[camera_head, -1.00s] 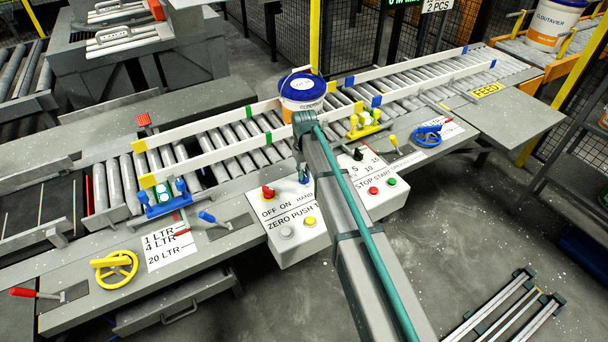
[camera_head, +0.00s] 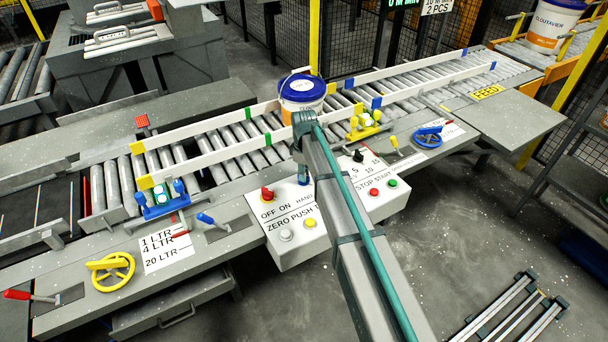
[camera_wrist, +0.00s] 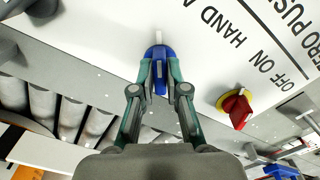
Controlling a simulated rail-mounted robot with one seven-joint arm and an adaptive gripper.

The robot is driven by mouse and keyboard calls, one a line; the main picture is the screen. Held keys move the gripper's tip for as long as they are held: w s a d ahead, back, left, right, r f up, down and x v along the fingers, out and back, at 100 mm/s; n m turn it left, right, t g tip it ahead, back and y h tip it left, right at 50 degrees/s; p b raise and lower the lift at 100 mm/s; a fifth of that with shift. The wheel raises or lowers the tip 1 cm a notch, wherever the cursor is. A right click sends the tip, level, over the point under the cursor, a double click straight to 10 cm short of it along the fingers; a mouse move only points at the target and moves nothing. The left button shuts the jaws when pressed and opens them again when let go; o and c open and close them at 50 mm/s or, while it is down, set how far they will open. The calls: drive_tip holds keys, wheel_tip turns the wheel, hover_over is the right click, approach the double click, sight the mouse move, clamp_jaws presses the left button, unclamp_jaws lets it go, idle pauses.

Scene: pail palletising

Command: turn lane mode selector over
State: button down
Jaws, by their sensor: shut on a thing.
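The lane mode selector appears to be the blue knob (camera_wrist: 159,58) with a white mark, on the white control panel (camera_wrist: 95,28). In the wrist view its grip bar runs up and down the picture, with the white mark toward the top. My gripper (camera_wrist: 160,75) is shut on the blue knob, one finger on each side of it. In the head view my gripper (camera_head: 301,155) is at the panel's upper edge, and my arm hides part of the panel. The printed word HAND is beside the knob; the label's end is cut off.
A red selector on a yellow base (camera_wrist: 236,106) is close beside my gripper. Push buttons (camera_head: 310,223) are lower on the panel. The roller conveyor (camera_head: 240,140) with a blue-lidded pail (camera_head: 301,95) lies just behind. Open floor (camera_head: 450,240) is at right front.

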idle(0.5)
drive_tip(key=c, duration=1.2)
unclamp_jaws()
drive_tip(key=shift+r, duration=0.1)
wheel_tip(320, 180, up, 12)
drive_tip(key=shift+f, duration=0.1)
